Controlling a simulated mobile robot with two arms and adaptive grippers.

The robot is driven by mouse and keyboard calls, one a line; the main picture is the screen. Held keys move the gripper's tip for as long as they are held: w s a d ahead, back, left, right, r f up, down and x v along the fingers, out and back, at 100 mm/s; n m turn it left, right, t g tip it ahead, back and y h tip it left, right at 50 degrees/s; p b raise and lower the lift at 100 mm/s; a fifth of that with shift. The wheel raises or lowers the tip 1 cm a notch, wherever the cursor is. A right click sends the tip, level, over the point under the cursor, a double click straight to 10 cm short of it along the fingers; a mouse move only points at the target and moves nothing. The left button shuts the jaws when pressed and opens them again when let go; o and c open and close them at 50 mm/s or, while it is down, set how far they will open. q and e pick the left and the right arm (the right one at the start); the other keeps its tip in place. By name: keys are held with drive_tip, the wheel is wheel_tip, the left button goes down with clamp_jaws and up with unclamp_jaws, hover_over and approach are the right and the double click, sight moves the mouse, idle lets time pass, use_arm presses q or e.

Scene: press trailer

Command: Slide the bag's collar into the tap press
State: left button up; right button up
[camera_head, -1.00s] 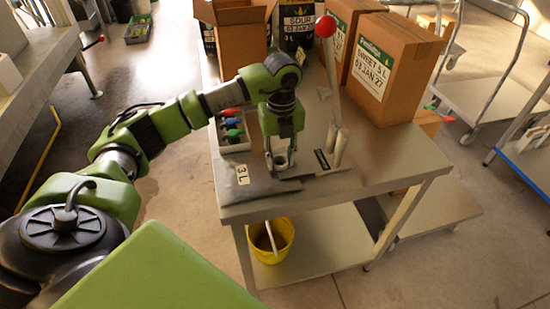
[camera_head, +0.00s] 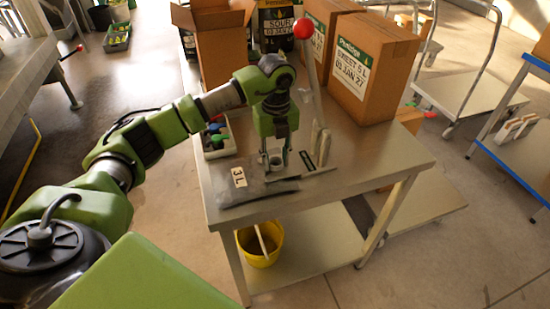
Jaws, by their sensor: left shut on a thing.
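The bag (camera_head: 257,190) is dark grey and flat, with a white "3 L" label (camera_head: 239,177), and lies at the front left of the steel table. My left gripper (camera_head: 276,161) points down over the bag's right part and is shut on its collar, mostly hidden between the fingers. The tap press stands just to the right, with a pale upright (camera_head: 321,147), a flat base and a long lever ending in a red ball (camera_head: 303,28). I cannot tell whether the collar touches the press. My right gripper is not in view.
A grey tray (camera_head: 220,152) with coloured taps sits left of the gripper. Cardboard boxes (camera_head: 372,68), an open carton (camera_head: 222,50) and a dark "SOUR" container (camera_head: 277,22) stand at the back. The table's (camera_head: 385,155) right front is clear. A yellow bucket (camera_head: 259,252) is below.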

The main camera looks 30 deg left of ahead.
use_arm(q)
drive_tip(key=o, duration=1.2)
drive_tip(key=shift+r, duration=4)
drive_tip(key=shift+f, duration=0.1)
